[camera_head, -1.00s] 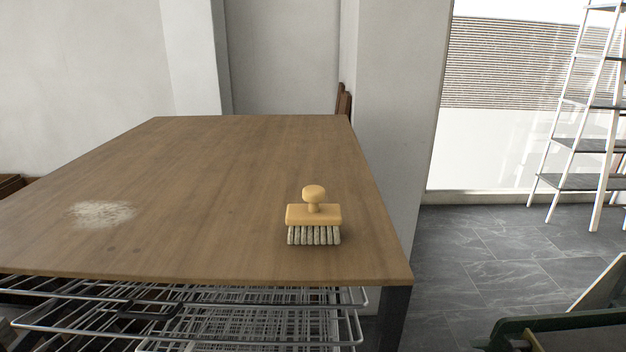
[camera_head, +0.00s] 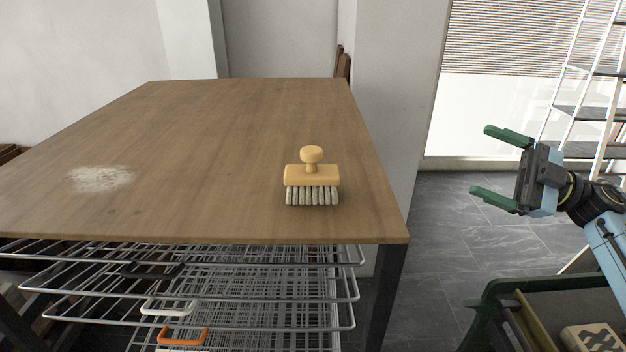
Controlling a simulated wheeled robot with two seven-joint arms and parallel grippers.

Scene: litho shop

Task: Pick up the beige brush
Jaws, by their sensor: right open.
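The beige brush (camera_head: 312,178) stands upright on the wooden table (camera_head: 220,140), near its front right part. It has a round knob on top, a flat block body and grey bristles facing down on the tabletop. My right gripper (camera_head: 490,166) is at the right, beyond the table's right edge and clear of the brush. Its two green fingers are spread apart and empty, pointing left. My left gripper does not show.
A pale dusty patch (camera_head: 100,179) marks the table's left part. Wire racks (camera_head: 230,290) lie under the tabletop. A green-edged cart (camera_head: 478,318) stands at the lower right, with a white shelf ladder (camera_head: 590,112) behind. The tabletop around the brush is clear.

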